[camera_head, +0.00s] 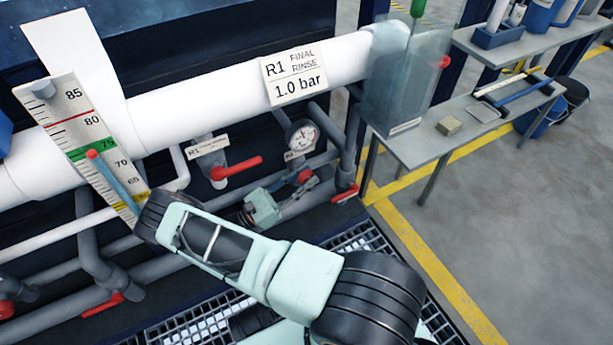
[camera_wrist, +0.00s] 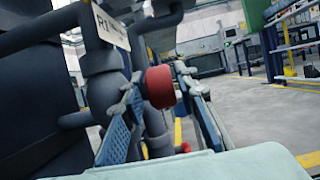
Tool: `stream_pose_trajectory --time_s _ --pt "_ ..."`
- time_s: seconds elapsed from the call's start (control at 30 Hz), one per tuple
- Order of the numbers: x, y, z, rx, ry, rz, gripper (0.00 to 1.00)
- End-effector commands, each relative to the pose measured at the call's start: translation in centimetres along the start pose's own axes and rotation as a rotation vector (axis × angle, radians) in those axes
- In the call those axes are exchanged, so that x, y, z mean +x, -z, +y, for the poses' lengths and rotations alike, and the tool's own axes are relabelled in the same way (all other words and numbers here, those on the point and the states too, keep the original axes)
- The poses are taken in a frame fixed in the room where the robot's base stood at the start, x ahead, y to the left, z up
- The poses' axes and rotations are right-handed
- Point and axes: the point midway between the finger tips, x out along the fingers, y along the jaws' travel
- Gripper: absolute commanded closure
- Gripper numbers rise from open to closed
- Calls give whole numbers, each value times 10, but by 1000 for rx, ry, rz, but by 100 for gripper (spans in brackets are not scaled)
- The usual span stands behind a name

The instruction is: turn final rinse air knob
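The red air knob (camera_head: 304,177) is on the grey pipework below the pressure gauge (camera_head: 302,135) and an R1 label. In the wrist view the red knob (camera_wrist: 160,87) is large and round, mounted on a dark pipe fitting. My gripper (camera_wrist: 160,82) is open, with one blue-padded finger on each side of the knob. I cannot tell whether either finger touches it. In the head view my gripper (camera_head: 283,190) is small, behind my arm, and points right towards the knob.
A white pipe with an R1 Final Rinse 1.0 bar sign (camera_head: 294,77) runs above. A red lever handle (camera_head: 237,168) sits left of the knob, and another red handle (camera_head: 345,194) sits to its right. A clear tank (camera_head: 400,85) and side table (camera_head: 455,130) stand right.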

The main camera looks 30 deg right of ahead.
Motion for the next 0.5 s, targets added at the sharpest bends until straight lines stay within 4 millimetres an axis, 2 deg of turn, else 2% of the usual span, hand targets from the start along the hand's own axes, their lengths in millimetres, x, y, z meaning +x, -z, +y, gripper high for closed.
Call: stream_pose_trajectory --time_s 0.37,0.5 --pt "7 0 0 1 0 0 72" --pt "6 0 0 1 0 1 88"
